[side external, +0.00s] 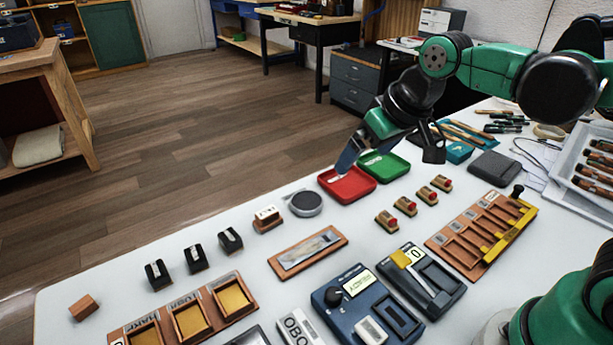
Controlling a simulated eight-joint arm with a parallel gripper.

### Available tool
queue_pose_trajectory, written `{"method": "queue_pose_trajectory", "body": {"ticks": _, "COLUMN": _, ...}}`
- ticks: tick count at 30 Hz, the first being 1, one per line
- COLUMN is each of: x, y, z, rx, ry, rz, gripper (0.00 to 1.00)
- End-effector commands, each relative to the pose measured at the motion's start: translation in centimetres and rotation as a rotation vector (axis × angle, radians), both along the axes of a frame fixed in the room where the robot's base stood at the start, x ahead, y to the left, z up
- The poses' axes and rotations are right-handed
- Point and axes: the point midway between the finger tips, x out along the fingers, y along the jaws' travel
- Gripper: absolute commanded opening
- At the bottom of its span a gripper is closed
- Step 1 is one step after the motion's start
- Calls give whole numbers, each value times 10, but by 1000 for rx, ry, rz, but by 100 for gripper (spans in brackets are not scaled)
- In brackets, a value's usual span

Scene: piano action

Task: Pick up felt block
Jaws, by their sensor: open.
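Several small wooden blocks with red tops, perhaps felt, stand in a diagonal row right of centre; the nearest red-topped block (387,221) is at the row's lower left. A flat dark grey pad (495,168) lies at the right. I cannot tell for sure which of these is the felt block. My gripper (392,156) is open and seems empty, above the table's far edge near the red tray (333,191) and green tray (401,170). It is apart from the red-topped blocks and the grey pad.
A round grey disc (306,203), a wooden rack with yellow bar (487,228), a blue device (365,302) and a dark scale (424,283) crowd the table. Black blocks (195,259) stand at left. A white tray of tools (567,187) is at right.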

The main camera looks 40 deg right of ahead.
Motion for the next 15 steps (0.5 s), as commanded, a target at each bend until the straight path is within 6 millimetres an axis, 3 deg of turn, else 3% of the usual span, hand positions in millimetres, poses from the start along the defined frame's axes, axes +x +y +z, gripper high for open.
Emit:
{"method": "queue_pose_trajectory", "body": {"ticks": 4, "x": 38, "y": 22, "z": 0, "rx": 6, "ry": 109, "rz": 19, "gripper": 100}}
{"method": "queue_pose_trajectory", "body": {"ticks": 8, "x": 68, "y": 43, "z": -13, "rx": 2, "ry": 204, "rz": 31, "gripper": 100}}
{"method": "queue_pose_trajectory", "body": {"ticks": 15, "x": 109, "y": 84, "z": -58, "rx": -21, "ry": 369, "rz": 47, "gripper": 100}}
